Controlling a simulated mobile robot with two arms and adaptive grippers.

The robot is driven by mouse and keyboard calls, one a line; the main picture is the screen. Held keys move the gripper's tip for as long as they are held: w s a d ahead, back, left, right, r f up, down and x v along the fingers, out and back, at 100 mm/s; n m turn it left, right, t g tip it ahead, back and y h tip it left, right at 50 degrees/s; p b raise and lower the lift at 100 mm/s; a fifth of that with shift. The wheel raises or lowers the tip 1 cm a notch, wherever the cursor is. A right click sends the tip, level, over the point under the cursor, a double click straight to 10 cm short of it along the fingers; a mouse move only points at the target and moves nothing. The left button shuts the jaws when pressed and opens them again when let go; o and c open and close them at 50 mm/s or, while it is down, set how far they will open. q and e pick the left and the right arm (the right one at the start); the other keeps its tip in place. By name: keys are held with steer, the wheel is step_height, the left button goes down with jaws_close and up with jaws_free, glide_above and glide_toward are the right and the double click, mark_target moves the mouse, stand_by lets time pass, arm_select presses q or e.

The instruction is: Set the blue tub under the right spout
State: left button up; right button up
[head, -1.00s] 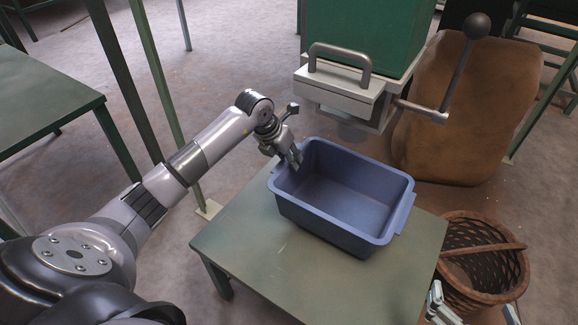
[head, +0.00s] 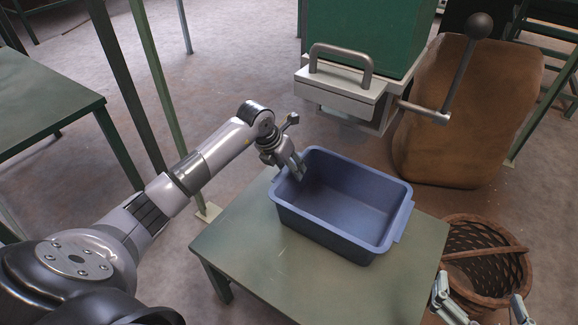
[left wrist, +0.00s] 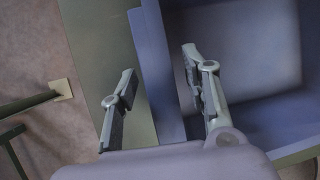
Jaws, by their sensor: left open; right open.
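The blue tub (head: 347,236) is empty and stands upright on the green table (head: 262,262), toward its back right part. My left gripper (head: 296,172) is at the tub's left end. In the left wrist view the left gripper (left wrist: 160,75) is open, one finger outside the tub's wall (left wrist: 158,80) and the other inside it. The spout's grey housing (head: 345,95) hangs under a green hopper, behind and above the tub; the spout's mouth is hidden. My right gripper (head: 482,308) shows at the bottom right edge, in front of the basket, its two fingers wide apart.
A woven basket (head: 478,285) with a handle stands on the floor right of the table. A brown sack (head: 455,120) stands behind it. A lever with a ball knob (head: 478,27) juts right from the housing. The table's left front is clear.

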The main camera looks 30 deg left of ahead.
arm_select(q)
steer(key=shift+r, duration=0.1)
steer(key=shift+s+a+r, duration=0.1)
steer(key=shift+s+r, duration=0.05)
steer(key=shift+r, duration=0.15)
steer(key=p+v, duration=0.3)
steer(key=v, duration=0.8)
arm_select(e)
steer(key=s+d+f+g+h, duration=0.2)
steer(key=s+d+f+g, duration=0.1)
steer(key=s+f+g, duration=0.4)
step_height(320, 180, down, 3)
steer(key=shift+s+d+r+g, duration=0.1)
steer(key=shift+s+d+g, duration=0.25)
steer(key=shift+s, duration=0.75)
arm_select(q)
steer(key=shift+s, duration=0.15)
